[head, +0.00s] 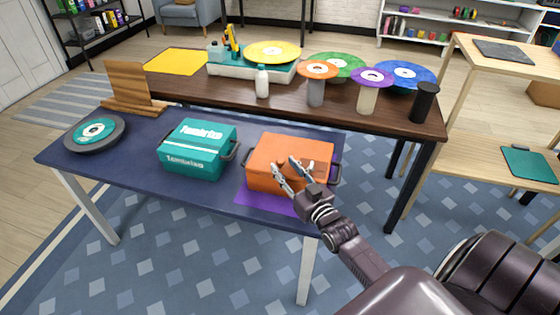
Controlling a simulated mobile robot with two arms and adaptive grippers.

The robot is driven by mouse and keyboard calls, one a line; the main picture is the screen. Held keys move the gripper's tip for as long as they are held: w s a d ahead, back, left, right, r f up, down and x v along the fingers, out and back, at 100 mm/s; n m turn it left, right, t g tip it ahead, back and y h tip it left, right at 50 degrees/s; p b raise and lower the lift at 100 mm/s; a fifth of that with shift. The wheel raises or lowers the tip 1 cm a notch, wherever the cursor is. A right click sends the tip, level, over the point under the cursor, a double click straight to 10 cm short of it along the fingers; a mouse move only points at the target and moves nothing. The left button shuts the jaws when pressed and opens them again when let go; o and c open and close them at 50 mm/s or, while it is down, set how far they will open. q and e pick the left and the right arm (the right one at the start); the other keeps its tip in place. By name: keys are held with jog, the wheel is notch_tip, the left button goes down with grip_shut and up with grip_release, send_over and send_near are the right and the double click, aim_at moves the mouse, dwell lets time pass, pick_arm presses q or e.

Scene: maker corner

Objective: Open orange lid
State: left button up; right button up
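The orange box (262,184) stands at the right end of the dark blue table, on a purple mat. Its orange lid (292,145) lies flat on top and looks closed. A dark handle shows at each side of the box. My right gripper (284,165) comes in from the lower right. Its fingers are spread, with nothing seen between them, at the near edge of the lid in the picture. I cannot tell whether they touch it. They hide part of the lid and the front. My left gripper is not in view.
A teal box (199,150) stands left of the orange one, and a record on a dark turntable (95,131) lies farther left. Behind is a brown table (200,90) with discs on stands, a white bottle (262,82) and a black cylinder (424,102).

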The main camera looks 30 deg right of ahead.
aim_at(283, 165)
jog(key=w, duration=0.3)
jog(key=shift+d+f, duration=0.1)
jog(key=shift+d, duration=0.05)
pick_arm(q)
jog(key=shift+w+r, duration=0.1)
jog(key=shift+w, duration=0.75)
pick_arm(e)
grip_shut()
